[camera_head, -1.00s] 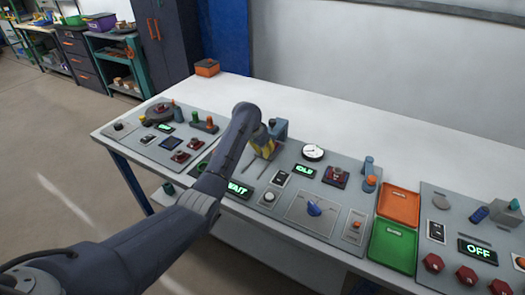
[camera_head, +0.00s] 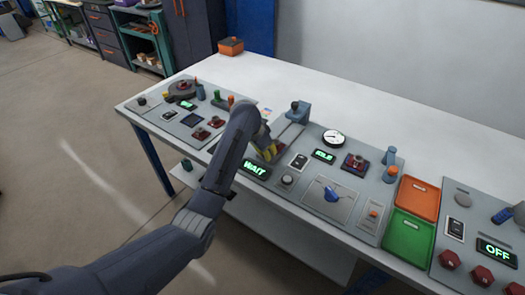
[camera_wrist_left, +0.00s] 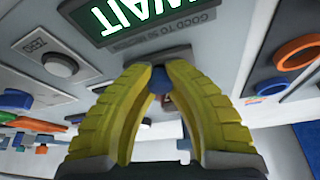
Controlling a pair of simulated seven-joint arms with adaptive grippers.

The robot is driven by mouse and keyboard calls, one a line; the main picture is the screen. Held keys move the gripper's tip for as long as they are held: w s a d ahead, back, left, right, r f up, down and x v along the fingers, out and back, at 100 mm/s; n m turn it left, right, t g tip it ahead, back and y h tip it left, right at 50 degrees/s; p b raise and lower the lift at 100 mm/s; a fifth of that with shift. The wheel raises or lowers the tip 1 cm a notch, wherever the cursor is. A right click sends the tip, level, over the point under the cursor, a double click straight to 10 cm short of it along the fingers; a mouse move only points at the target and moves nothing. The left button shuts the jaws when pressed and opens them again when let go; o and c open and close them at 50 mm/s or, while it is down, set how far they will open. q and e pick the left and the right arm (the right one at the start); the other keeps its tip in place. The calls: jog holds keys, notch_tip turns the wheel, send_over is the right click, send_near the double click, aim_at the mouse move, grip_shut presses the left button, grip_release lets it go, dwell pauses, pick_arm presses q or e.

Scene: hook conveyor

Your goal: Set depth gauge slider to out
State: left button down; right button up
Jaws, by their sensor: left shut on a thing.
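My left gripper (camera_head: 268,152) is over the middle panel, just behind the green WAIT display (camera_head: 256,170). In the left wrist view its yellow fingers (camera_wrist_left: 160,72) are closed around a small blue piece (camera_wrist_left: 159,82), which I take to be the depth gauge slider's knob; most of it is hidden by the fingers. The slider's track (camera_head: 290,133) runs back from the gripper to a blue block (camera_head: 298,114) with a dark knob on top. The WAIT display also shows close to the fingertips in the left wrist view (camera_wrist_left: 135,18). My right gripper is not in view.
To the right are a black switch (camera_head: 299,161), an IDLE display (camera_head: 324,156), a round dial gauge (camera_head: 333,137) and a blue rotary knob (camera_head: 331,194). An orange tray (camera_head: 418,198) and a green tray (camera_head: 408,236) lie farther right.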

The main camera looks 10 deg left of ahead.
pick_arm(q)
jog(key=c, duration=1.2)
grip_release()
jog(key=shift+s, duration=0.15)
jog(key=shift+r, duration=0.1)
jog(key=shift+v, duration=5.9)
jog(key=shift+a, duration=0.1)
